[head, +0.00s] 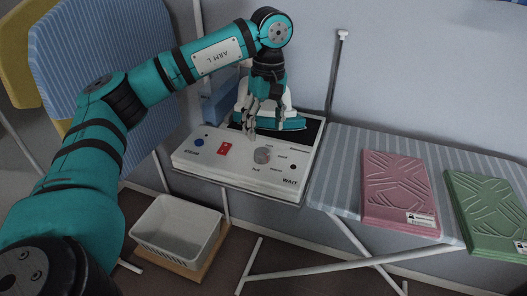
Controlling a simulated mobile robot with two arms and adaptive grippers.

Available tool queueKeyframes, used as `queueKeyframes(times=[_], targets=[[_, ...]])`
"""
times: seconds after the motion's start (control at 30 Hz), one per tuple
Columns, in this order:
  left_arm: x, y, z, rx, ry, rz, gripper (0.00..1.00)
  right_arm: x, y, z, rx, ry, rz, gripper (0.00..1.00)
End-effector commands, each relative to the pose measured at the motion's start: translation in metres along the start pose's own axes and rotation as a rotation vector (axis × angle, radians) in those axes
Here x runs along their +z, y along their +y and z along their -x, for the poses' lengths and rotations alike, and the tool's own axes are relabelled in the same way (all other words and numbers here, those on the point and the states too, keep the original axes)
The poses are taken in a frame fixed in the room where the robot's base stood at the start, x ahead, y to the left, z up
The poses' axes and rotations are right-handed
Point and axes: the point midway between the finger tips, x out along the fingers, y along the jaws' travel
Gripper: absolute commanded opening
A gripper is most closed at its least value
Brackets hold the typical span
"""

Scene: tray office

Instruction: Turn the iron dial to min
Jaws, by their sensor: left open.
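The iron station (222,160) is a white box with a sloped top panel at the end of the ironing board. A grey round dial (263,156) sits on the panel with small labels around it, too small to read surely. A red switch (225,148) and a blue button (198,140) are to its left. The teal and white iron (292,121) rests on the dark plate behind. My left gripper (250,132) points down above the panel, open and empty, just behind and left of the dial. It hides part of the iron. My right gripper is not in view.
The striped ironing board (340,160) extends right, with a folded pink cloth (398,188) and a folded green cloth (488,208). A white basket (176,229) stands below the station. A thin upright pole (336,80) rises behind. A striped board (100,60) stands at left.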

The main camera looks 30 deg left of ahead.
Motion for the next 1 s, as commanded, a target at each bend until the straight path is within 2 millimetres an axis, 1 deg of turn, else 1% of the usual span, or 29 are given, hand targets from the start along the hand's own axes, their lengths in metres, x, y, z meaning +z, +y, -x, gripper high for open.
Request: queueKeyframes(times=[0.03, 0.13, 0.2, 0.27, 0.4, 0.5, 0.7, 0.8, 0.87, 1.0], targets=[[0.000, -0.001, -0.012, -0.004, 0.000, 0.000, 0.62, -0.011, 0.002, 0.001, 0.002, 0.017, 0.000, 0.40], [0.000, -0.001, -0.033, -0.003, 0.000, 0.001, 0.62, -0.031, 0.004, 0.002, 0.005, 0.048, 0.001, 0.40], [0.000, -0.001, -0.046, -0.002, -0.001, 0.000, 0.62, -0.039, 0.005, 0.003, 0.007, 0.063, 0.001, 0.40], [0.000, -0.001, -0.055, -0.002, -0.001, 0.000, 0.62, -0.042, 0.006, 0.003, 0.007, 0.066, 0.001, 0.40], [0.000, 0.000, -0.071, 0.000, 0.000, 0.001, 0.62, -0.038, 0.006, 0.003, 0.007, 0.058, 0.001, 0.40], [0.000, 0.000, -0.077, 0.000, 0.000, 0.001, 0.62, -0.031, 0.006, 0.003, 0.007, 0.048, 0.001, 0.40], [0.000, 0.000, -0.080, 0.001, 0.000, 0.000, 0.62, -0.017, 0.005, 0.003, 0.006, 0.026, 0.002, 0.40], [0.000, 0.000, -0.080, 0.001, 0.000, 0.000, 0.62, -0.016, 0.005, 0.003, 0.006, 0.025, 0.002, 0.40], [0.000, 0.000, -0.079, 0.001, 0.000, 0.000, 0.56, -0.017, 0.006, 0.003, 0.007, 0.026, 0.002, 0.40], [0.000, 0.000, -0.079, 0.001, 0.000, 0.000, 0.37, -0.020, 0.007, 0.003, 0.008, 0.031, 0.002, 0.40]])
